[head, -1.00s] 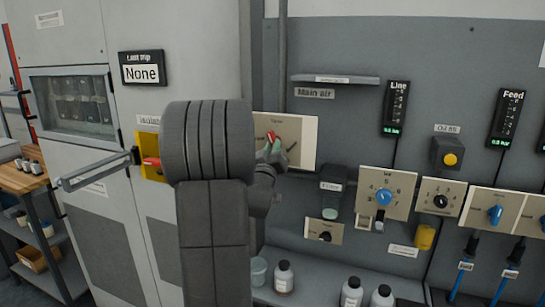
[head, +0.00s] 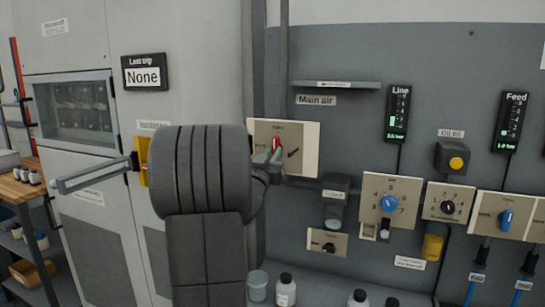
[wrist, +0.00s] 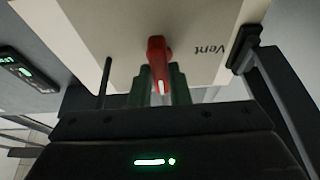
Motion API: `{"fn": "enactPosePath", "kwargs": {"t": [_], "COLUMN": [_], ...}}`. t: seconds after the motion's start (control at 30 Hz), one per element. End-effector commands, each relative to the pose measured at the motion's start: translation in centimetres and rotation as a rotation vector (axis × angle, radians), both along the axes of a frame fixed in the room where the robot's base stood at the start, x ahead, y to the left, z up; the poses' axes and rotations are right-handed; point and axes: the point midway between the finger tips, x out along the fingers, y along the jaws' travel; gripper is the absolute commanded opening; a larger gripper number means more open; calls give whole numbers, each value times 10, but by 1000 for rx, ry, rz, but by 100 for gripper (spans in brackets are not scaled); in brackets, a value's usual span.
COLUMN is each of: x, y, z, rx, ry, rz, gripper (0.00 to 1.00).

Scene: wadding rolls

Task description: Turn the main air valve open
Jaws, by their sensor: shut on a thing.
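The main air valve is a cream plate (head: 301,140) under the "Main air" label, with a red handle (head: 276,143) standing about upright. In the wrist view the red handle (wrist: 157,52) sits between the green fingertips of my gripper (wrist: 162,82), with the word "Vent" upside down on the plate beside it. My gripper (head: 268,156) is shut on the handle in the head view. My arm hides the plate's lower left part. The small label at the plate's top is too small to read.
A grey shelf (head: 336,85) juts out above the valve. The Line gauge (head: 397,113) and Feed gauge (head: 510,121) show green lights. A dial plate (head: 390,203) is to the right. A cabinet with a protruding handle (head: 95,178) stands left. Bottles (head: 286,290) stand below.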

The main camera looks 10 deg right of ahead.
Motion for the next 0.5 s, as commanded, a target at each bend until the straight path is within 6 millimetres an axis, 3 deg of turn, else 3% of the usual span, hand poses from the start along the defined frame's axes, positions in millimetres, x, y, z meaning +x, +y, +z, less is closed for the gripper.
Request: {"fn": "enactPosePath", "kwargs": {"t": [0.23,0.27,0.33,0.5], "x": [0,0,0,0], "y": [0,0,0,0], "z": [0,0,0,0], "rx": [2,2,2,1], "ry": [-1,-1,-1,-1], "rz": [1,1,1,0], "gripper": [0,22,36,38]}}
